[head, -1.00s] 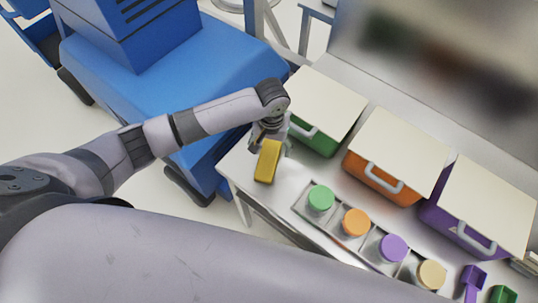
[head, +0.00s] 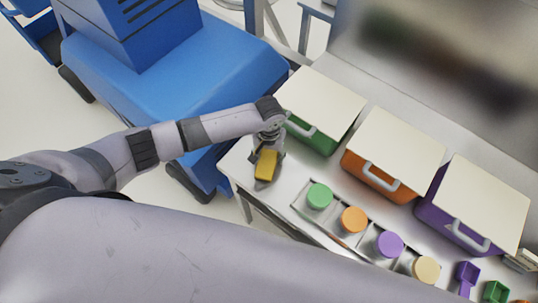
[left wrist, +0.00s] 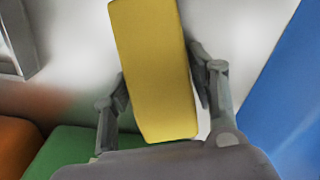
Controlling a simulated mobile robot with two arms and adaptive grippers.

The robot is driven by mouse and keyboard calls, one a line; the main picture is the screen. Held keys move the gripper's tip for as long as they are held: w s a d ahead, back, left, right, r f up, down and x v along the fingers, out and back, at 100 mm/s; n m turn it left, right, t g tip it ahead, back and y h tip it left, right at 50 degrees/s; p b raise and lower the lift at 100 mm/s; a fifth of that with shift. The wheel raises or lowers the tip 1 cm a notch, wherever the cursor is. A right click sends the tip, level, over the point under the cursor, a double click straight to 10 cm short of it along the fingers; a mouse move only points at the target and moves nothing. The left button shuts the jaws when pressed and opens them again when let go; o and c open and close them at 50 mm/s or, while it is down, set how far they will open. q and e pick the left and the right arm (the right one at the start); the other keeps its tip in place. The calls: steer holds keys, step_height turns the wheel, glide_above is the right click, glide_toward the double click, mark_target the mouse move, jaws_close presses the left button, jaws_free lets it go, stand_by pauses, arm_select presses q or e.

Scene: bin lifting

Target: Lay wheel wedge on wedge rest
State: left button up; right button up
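The yellow wheel wedge (head: 266,165) is at the left end of the metal table. My left gripper (head: 268,146) comes down over it from above. In the left wrist view the wedge (left wrist: 155,75) lies between the two fingers (left wrist: 158,92), which press against its sides. A dark grey patch shows around the wedge's lower end in the head view; I cannot tell whether it is the wedge rest or a shadow, nor whether the wedge touches it. My right gripper is not in view.
Green (head: 313,138), orange (head: 372,180) and purple (head: 448,225) bins with pale lids stand along the back. A rack (head: 300,203) with several round-lidded containers stands in front. Purple (head: 467,272) and green (head: 496,292) scoops lie at right. A blue cart (head: 190,75) stands left of the table.

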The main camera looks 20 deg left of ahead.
arm_select(q)
steer(key=c, duration=1.1)
steer(key=shift+o, duration=0.2)
steer(key=shift+w+r, duration=0.1)
steer(key=shift+r, duration=0.05)
